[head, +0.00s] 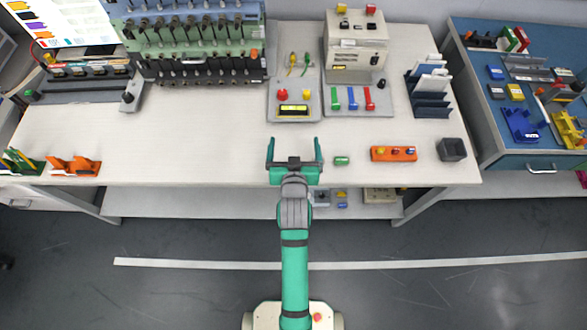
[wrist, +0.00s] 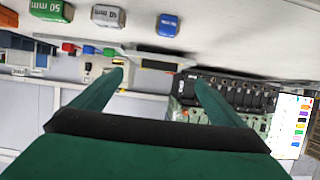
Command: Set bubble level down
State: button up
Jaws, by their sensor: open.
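My gripper (head: 295,145) is open above the front part of the white workbench (head: 215,135). Nothing shows between its fingertips in the head view, and in the wrist view the two green fingers (wrist: 158,82) stand wide apart with nothing between them. A small green block (head: 342,160) lies on the bench just right of my gripper, apart from it. It is too small in the head view to tell whether it is the bubble level. I cannot pick out a bubble level for certain in either view.
An orange holder (head: 393,154) and a dark open box (head: 452,150) stand to the right. A control box (head: 294,107) stands beyond my gripper. A cell rack (head: 195,45) fills the back left.

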jog(key=s+f, duration=0.3)
jog(key=s, duration=0.6)
jog(key=s+r+t, duration=0.1)
jog(key=s+r, duration=0.2)
jog(key=s, duration=0.9)
jog(key=s+r, duration=0.3)
jog(key=s, duration=0.9)
jog(key=shift+s+t, duration=0.3)
jog(key=shift+t, duration=0.1)
jog(key=shift+a, duration=0.1)
jog(key=shift+c, duration=0.6)
